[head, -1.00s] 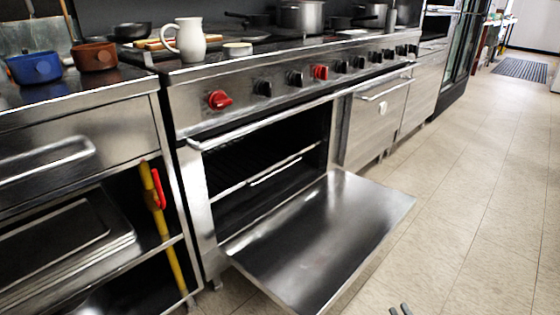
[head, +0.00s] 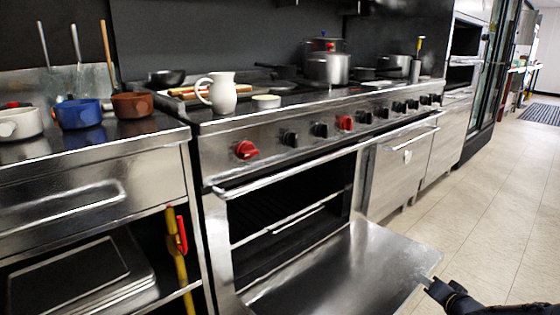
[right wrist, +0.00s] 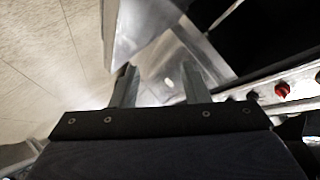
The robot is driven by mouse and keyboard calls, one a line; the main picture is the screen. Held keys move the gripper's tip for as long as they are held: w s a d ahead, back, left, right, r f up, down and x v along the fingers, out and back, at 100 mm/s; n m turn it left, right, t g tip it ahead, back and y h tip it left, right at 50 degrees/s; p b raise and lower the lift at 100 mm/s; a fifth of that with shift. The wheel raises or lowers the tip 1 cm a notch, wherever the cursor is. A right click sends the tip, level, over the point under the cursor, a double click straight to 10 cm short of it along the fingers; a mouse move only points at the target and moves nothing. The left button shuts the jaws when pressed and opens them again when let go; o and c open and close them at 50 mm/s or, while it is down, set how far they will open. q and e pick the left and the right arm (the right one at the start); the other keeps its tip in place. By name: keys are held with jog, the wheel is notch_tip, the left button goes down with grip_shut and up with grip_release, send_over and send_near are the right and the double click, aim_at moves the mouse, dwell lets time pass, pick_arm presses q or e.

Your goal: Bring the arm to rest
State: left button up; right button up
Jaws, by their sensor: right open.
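My right gripper (head: 426,281) comes in at the lower right of the head view, close to the outer edge of the lowered oven door (head: 345,268). In the right wrist view its two fingers (right wrist: 157,86) stand apart with nothing between them. The steel door (right wrist: 150,25) shows beyond the fingers; I cannot tell whether they touch it. The oven (head: 290,225) is open and dark inside, with a rack. My left gripper is not in view.
Blue (head: 80,113) and brown (head: 134,104) pots sit on the left counter. The tiled floor (head: 490,220) at right is clear.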

jog(key=s+a+r+n+g+h, duration=0.15)
jog(key=s+a+r+g, duration=0.25)
jog(key=s+a+r, duration=0.7)
jog(key=s+a+r+n+g+y+p, duration=0.1)
jog(key=s+a+n+y, duration=0.1)
jog(key=s+a, duration=0.35)
jog(key=s+a+n+g+y+p, duration=0.1)
jog(key=s+a+n+y, duration=0.15)
jog(key=s, duration=0.65)
jog(key=s+a+r+n+g+y+p, duration=0.1)
jog(key=s+a, duration=0.3)
jog(key=s, duration=0.3)
notch_tip(320, 180, up, 37)
jog(key=p, duration=3.6)
jog(key=shift+w+f+p, duration=0.2)
jog(key=shift+w+p, duration=0.05)
jog(key=shift+p, duration=0.1)
jog(key=shift+c, duration=0.5)
jog(key=shift+w+a+f, duration=0.1)
